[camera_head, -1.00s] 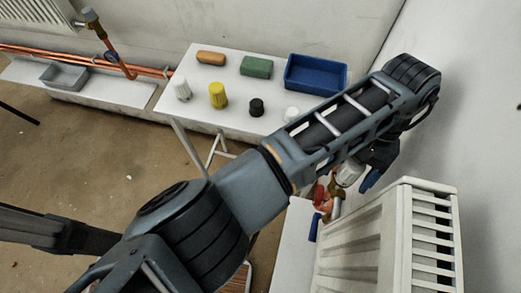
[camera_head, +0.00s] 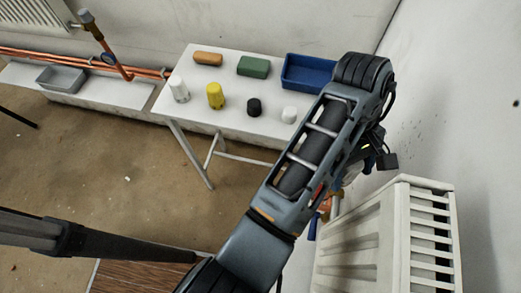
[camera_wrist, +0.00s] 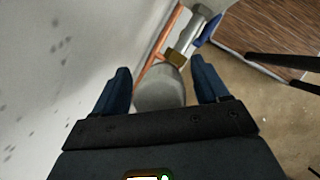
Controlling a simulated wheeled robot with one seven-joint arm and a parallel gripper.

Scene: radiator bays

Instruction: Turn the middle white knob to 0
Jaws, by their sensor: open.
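A white valve knob (camera_wrist: 158,92) shows in the wrist view, with a brass collar and grey metal valve body beyond it. The blue fingers of my gripper (camera_wrist: 160,66) are open on either side of it, with visible gaps. I cannot read any number or mark on the knob. In the head view my gripper (camera_head: 371,158) is above the white radiator (camera_head: 350,240) at the right, and my arm hides most of the knob and valve. I cannot tell from these views whether this is the middle knob.
A white table (camera_head: 180,115) holds a blue tray (camera_head: 308,75), green block (camera_head: 253,66), orange block (camera_head: 208,59), and white, yellow and black caps. Another valve with a grey knob (camera_head: 85,15) stands at the far left by copper pipes. A wall is close on the right.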

